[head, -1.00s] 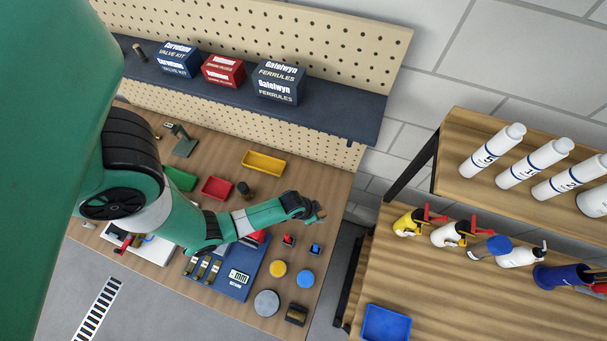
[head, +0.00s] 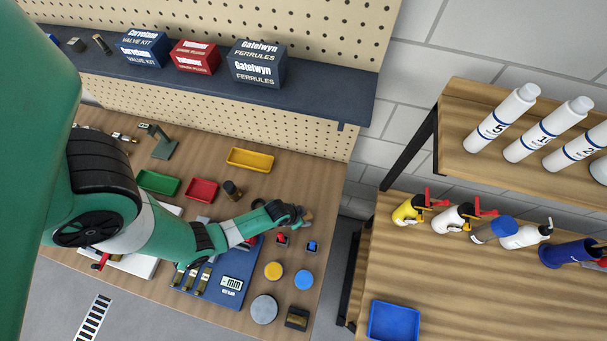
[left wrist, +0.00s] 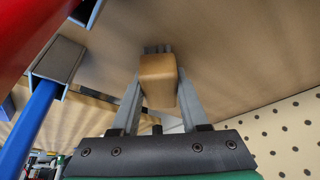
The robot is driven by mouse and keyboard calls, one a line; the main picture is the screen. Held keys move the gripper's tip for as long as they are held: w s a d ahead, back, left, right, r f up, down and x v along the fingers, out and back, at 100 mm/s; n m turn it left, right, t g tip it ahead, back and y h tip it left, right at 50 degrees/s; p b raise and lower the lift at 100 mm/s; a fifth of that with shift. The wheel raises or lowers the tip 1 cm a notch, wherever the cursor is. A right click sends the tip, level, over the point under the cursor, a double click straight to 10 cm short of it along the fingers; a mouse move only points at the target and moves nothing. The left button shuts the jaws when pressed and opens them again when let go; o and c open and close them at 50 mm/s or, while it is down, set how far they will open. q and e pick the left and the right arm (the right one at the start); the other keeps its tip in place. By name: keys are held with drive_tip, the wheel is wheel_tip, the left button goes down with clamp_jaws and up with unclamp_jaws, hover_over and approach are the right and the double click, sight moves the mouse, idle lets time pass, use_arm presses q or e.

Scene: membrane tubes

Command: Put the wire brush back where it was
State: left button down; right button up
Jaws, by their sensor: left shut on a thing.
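The wire brush (left wrist: 158,82) shows in the left wrist view as a pale wooden block with dark bristles at its far end. My left gripper (left wrist: 157,95) is shut on the wooden block, one finger on each side. In the head view my left gripper (head: 302,216) is over the right part of the wooden bench, just behind a small red item (head: 282,239) and a small blue item (head: 312,246). The brush is very small there and partly hidden by the gripper. I cannot tell whether it touches the bench. My right gripper is not in view.
Yellow (head: 250,160), red (head: 202,190) and green (head: 158,182) trays lie behind my forearm. A blue mat (head: 232,298) with a gauge lies in front. Yellow (head: 273,271) and blue (head: 304,280) discs are nearby. A wooden rack (head: 480,290) stands right, across a gap.

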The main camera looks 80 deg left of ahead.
use_arm(q)
drive_tip(key=shift+f, duration=0.4)
drive_tip(key=shift+f, duration=0.15)
drive_tip(key=shift+s+d+f+b, duration=0.1)
drive_tip(key=shift+s+f+b, duration=0.35)
drive_tip(key=shift+f+b, duration=0.15)
drive_tip(key=shift+c, duration=2.1)
unclamp_jaws()
drive_tip(key=shift+s, duration=0.1)
drive_tip(key=shift+w+r+p, duration=0.15)
drive_tip(key=shift+r+p, duration=0.3)
drive_tip(key=shift+r, duration=0.15)
drive_tip(key=shift+w+r+p, duration=0.15)
drive_tip(key=shift+r+p, duration=0.25)
drive_tip(key=shift+r, duration=0.15)
drive_tip(key=p+v, duration=0.5)
drive_tip(key=v, duration=0.6)
drive_tip(key=shift+r+p, duration=0.2)
drive_tip(key=shift+p, duration=0.1)
drive_tip(key=shift+w, duration=0.1)
